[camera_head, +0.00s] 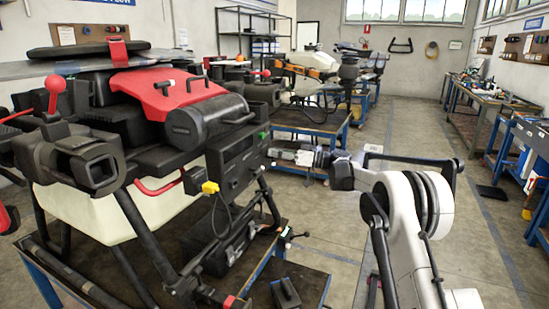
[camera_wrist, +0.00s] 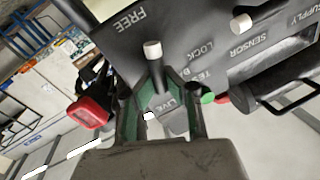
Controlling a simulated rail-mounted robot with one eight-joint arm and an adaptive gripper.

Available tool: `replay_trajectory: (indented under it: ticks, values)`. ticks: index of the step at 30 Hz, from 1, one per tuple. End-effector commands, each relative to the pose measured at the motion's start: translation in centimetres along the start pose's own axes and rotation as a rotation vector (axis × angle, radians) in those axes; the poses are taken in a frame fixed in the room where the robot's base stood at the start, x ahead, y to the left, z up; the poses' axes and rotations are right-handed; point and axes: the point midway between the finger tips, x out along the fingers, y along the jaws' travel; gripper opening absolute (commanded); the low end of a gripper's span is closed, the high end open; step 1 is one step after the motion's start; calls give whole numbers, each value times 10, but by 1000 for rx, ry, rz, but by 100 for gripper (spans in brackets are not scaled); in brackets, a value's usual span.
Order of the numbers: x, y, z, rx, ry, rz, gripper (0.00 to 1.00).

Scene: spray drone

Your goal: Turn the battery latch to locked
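The dark panel (camera_wrist: 190,25) on the drone's side carries the words FREE and LOCK. A latch lever with a white tip (camera_wrist: 152,50) stands out between these words in the wrist view. My gripper (camera_wrist: 157,80) has its two green-lined fingers apart on either side of the lever's dark stem. I see no clear contact. A grey part marked LIVE shows between the fingers, with a small white piece beside it. In the head view, my gripper (camera_head: 277,153) is close to the drone's control panel (camera_head: 238,160), where the latch is too small to make out.
A second white-tipped lever (camera_wrist: 241,22) is near the SENSOR label. A green knob (camera_wrist: 208,98), a red part (camera_wrist: 90,112) and a black handle (camera_wrist: 285,95) are close to my fingers. The aisle floor (camera_head: 390,110) is clear.

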Motion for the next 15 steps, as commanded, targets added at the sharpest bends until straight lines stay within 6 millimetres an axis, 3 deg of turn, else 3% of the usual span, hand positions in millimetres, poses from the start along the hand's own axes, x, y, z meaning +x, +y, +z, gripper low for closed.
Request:
replay_trajectory:
  ticks: [1, 15]
  values:
    - [0, 1, 11, 40, -4, -5, 0]
    - [-1, 7, 13, 479, 82, -4, 0]
